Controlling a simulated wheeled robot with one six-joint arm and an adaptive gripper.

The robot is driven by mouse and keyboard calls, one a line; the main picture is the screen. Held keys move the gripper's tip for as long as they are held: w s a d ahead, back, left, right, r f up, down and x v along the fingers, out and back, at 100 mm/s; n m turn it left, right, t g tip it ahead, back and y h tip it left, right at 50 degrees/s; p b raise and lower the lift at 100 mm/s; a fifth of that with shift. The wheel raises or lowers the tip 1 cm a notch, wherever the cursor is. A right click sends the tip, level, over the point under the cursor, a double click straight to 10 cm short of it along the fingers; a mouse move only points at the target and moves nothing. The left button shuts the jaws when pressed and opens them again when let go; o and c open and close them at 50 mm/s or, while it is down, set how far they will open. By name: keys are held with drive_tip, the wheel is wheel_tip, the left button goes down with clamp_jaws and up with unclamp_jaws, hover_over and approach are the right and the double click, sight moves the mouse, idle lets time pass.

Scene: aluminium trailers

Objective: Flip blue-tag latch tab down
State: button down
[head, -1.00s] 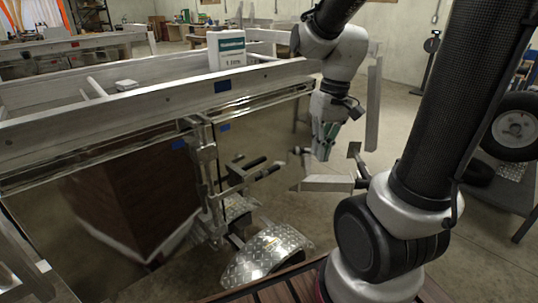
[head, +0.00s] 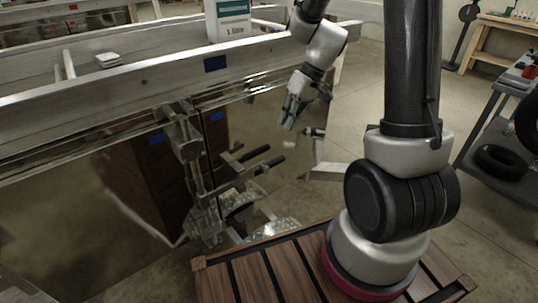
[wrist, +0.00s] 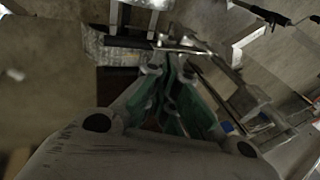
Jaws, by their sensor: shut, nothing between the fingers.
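My gripper (head: 289,121) points down in front of the trailer side in the head view, a little above and right of the black-ended bars (head: 257,160) of a metal latch mechanism. In the wrist view its green-lined fingers (wrist: 172,62) come together with nothing held. I cannot tell which part is the latch tab.
A white and green container (head: 229,20) stands on the aluminium trailer rail (head: 130,91). A slatted wooden deck (head: 232,283) is under my arm base. A cart with a black tyre (head: 503,161) stands at the right. Concrete floor is open between them.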

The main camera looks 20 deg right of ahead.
drive_tip(key=shift+f, duration=0.1)
drive_tip(key=x, duration=1.3)
drive_tip(key=shift+a+f, duration=0.2)
drive_tip(key=shift+f, duration=0.15)
drive_tip(key=shift+f, duration=0.1)
drive_tip(key=shift+d+f+y, duration=0.15)
drive_tip(key=shift+f+y, duration=0.05)
drive_tip(key=shift+y, duration=0.1)
drive_tip(key=f+y, duration=0.2)
drive_tip(key=f+g+y, duration=0.1)
drive_tip(key=f, duration=0.1)
drive_tip(key=shift+w+d+y, duration=0.15)
drive_tip(key=shift+d+y, duration=0.15)
drive_tip(key=shift+d, duration=0.1)
drive_tip(key=shift+r, duration=0.15)
